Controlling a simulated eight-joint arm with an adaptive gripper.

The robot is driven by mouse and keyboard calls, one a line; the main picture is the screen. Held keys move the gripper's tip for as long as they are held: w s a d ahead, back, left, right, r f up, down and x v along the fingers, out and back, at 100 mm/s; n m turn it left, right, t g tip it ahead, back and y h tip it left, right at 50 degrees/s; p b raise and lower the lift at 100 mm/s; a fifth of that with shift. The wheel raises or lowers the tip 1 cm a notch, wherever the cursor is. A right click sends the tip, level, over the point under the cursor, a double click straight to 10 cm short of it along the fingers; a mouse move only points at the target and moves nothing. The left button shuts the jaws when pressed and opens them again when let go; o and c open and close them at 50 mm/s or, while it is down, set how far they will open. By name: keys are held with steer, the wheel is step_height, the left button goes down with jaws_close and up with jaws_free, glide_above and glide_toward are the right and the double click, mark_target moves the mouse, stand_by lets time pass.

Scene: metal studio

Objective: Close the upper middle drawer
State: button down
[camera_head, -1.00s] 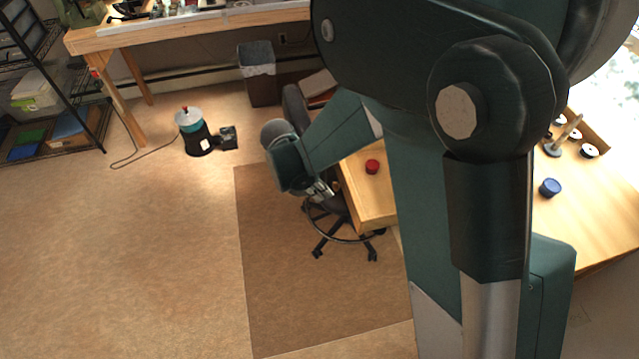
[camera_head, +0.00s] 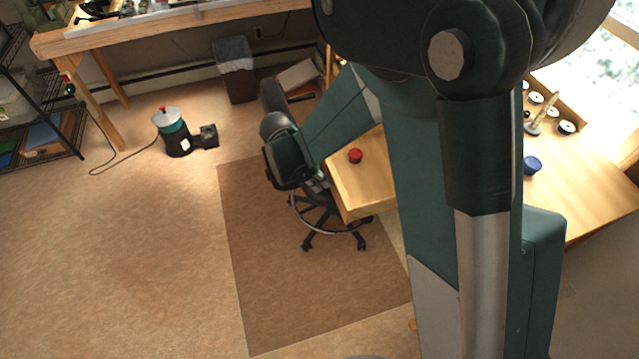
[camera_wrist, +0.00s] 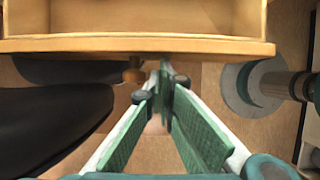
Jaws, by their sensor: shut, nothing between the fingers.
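In the wrist view, an open wooden drawer (camera_wrist: 140,45) spans the top. Its front panel's edge and part of its empty-looking inside show. A round wooden knob (camera_wrist: 134,73) is below that edge, just left of my fingertips. My gripper (camera_wrist: 164,84) is shut and empty, its tips pointing at the drawer front close below the edge. I cannot tell whether they touch it. In the head view my gripper (camera_head: 319,184) is small, beside the left end of the wooden desk (camera_head: 362,190). The drawer cannot be made out there, and I cannot tell which drawer it is.
A black office chair (camera_head: 320,215) stands under and beside my wrist. A red pot (camera_head: 355,156) and a blue pot (camera_head: 532,165) are on the desk. A bin (camera_head: 236,75) and a teal-and-black canister (camera_head: 174,132) stand behind.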

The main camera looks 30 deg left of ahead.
steer(key=shift+d, duration=0.1)
steer(key=b, duration=0.2)
glide_above(385, 176)
steer(key=w+d, duration=0.3)
steer(key=w, duration=0.1)
steer(key=shift+s+d, duration=0.2)
steer(key=shift+s, duration=0.05)
steer(key=shift+d, duration=0.1)
steer(key=shift+s+a, duration=0.2)
steer(key=shift+a, duration=0.15)
steer(key=s+a, duration=0.1)
steer(key=s+a+r, duration=0.1)
steer(key=s+a, duration=0.1)
steer(key=p+v, duration=0.1)
steer(key=v, duration=0.8)
stand_by(0.5)
